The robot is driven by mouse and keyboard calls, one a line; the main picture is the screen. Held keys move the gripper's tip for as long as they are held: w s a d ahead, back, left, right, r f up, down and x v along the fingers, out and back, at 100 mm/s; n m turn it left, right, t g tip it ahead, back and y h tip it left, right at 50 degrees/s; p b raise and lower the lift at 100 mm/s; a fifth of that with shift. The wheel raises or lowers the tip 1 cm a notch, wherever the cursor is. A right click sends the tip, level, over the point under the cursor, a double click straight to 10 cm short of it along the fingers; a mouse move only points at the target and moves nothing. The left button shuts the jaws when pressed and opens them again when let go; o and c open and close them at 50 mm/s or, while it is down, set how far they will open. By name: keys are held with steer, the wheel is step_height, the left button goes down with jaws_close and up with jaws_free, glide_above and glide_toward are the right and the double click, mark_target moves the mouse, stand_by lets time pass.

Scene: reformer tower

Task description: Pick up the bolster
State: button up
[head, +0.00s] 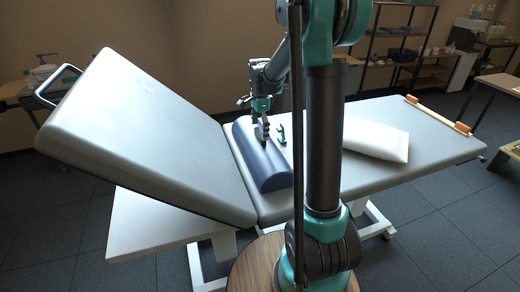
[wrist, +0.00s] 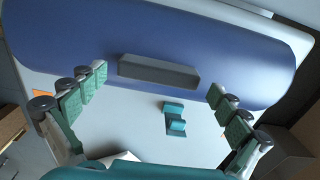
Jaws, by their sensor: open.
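The bolster (head: 262,158) is a dark blue padded half-round roll lying on the grey couch, beside the foot of its raised backrest. In the wrist view the bolster (wrist: 230,50) spans the top of the picture, with a dark grey block-like grip (wrist: 158,72) on its near side. My gripper (head: 262,128) is over the bolster in the head view. In the wrist view my gripper (wrist: 158,82) is open and empty, with its green-padded fingers apart, one to the left and one to the right of the grip. Whether the fingertips touch the bolster cannot be told.
The couch's raised backrest (head: 150,130) slopes up to the left of the bolster. A small teal bracket (wrist: 174,118) lies on the couch close to the grip. A white pillow (head: 376,140) lies to the right. Shelves (head: 400,50) stand behind.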

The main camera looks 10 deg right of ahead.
steer(key=shift+f, duration=0.75)
steer(key=shift+c, duration=0.5)
steer(key=c, duration=1.6)
